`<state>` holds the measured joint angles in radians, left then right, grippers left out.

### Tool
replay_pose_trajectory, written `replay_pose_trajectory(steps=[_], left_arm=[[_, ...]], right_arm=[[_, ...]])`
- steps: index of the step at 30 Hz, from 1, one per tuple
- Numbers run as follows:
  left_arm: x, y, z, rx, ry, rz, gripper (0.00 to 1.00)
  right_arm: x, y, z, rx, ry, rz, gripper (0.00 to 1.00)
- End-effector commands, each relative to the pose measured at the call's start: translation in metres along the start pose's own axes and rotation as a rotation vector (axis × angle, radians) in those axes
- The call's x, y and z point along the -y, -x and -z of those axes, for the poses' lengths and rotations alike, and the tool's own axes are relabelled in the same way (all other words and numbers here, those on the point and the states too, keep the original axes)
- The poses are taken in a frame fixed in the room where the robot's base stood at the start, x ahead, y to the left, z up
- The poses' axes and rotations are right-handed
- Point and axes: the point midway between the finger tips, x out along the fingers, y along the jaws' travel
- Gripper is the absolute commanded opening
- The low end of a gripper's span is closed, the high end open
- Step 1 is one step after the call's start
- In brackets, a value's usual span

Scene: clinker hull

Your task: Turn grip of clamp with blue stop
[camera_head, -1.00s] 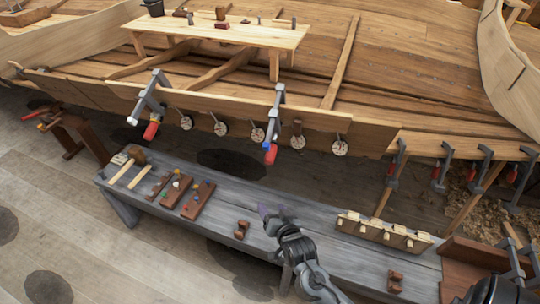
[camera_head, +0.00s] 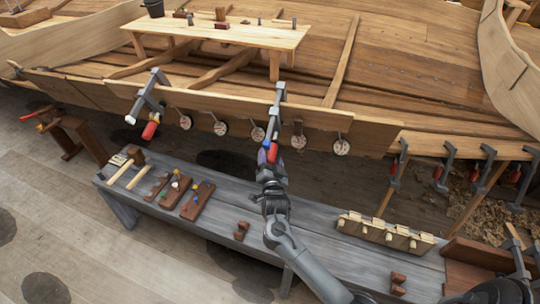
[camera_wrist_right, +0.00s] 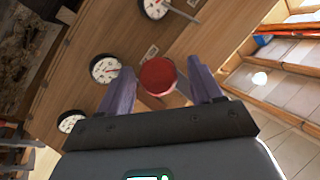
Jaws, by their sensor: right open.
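The clamp (camera_head: 279,106) with a grey frame hangs on the hull plank's edge at the middle of the head view. A small blue part (camera_head: 265,143) shows near its red grip (camera_head: 273,152). My right gripper (camera_head: 270,160) is just below this grip, coming up from below. In the right wrist view the round red end of the grip (camera_wrist_right: 158,76) shows between the two open purple fingers (camera_wrist_right: 161,88). A gap shows at the right finger; whether the left finger touches cannot be told. My left gripper is not in view.
Another clamp (camera_head: 148,102) with a red grip hangs to the left. Several round dials (camera_head: 221,128) line the plank. Below stands a grey bench (camera_head: 325,255) with mallets, tool blocks and a wooden rack (camera_head: 385,232). More clamps (camera_head: 444,168) hang at the right.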

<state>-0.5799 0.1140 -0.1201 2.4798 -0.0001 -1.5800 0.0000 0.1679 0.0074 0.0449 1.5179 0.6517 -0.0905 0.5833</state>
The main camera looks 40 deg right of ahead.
Motion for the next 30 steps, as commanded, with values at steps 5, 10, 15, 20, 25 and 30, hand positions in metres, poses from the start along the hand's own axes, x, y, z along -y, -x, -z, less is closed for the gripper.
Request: replay_pose_trajectory(steps=[5,10,15,20,25,30], left_arm=[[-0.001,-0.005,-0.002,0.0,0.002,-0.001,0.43],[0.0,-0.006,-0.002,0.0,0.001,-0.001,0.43],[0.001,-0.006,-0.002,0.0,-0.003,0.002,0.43],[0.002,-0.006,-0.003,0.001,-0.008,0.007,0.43],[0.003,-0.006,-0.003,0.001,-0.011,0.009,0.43],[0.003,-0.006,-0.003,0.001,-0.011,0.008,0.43]], right_arm=[[-0.001,-0.02,-0.001,0.0,0.0,0.0,0.65],[0.0,-0.028,0.0,0.001,0.0,0.0,0.65],[0.0,-0.029,0.0,0.001,0.0,0.0,0.65],[0.0,-0.029,0.0,0.001,0.0,0.0,0.6],[0.0,-0.029,0.0,0.001,0.0,0.0,0.34],[0.0,-0.029,0.0,0.001,0.0,0.0,0.14]])
